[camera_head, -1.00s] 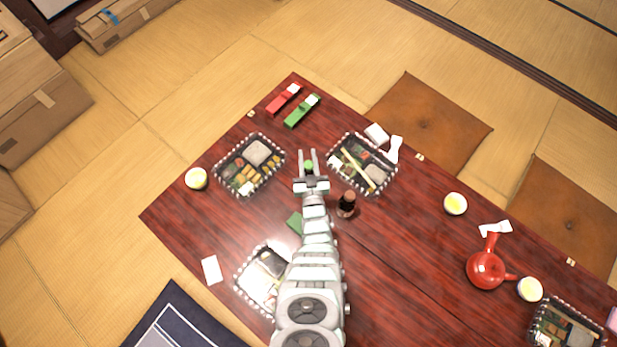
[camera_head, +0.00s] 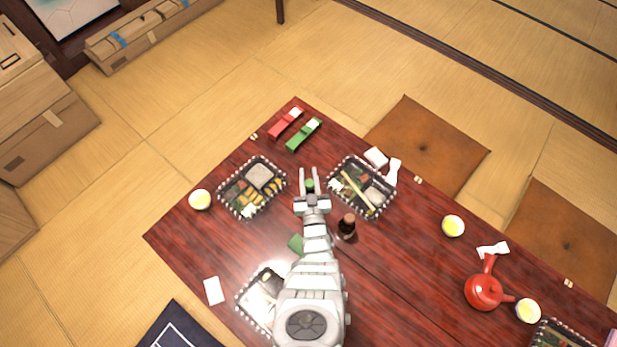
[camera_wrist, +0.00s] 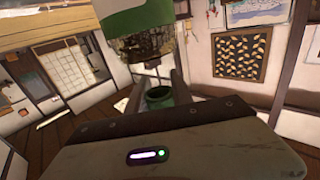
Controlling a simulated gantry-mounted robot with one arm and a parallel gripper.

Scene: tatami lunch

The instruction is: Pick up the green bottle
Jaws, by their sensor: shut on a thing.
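The green bottle (camera_head: 310,185) shows from above as a small round green top between the fingers of my gripper (camera_head: 309,178) in the head view. My gripper is shut on it, between two lunch boxes. In the wrist view the green, ring-shaped bottle top (camera_wrist: 158,97) sits between the fingers, beyond the gripper's palm. The lower part of the bottle is hidden. I cannot tell whether its base touches the table.
A lunch box (camera_head: 225,203) lies left of my gripper and another (camera_head: 333,203) right of it. A dark brown bottle (camera_head: 347,226) stands close to my arm's right side. Red (camera_head: 286,122) and green (camera_head: 303,134) cases lie at the table's far corner. A red teapot (camera_head: 483,291) stands right.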

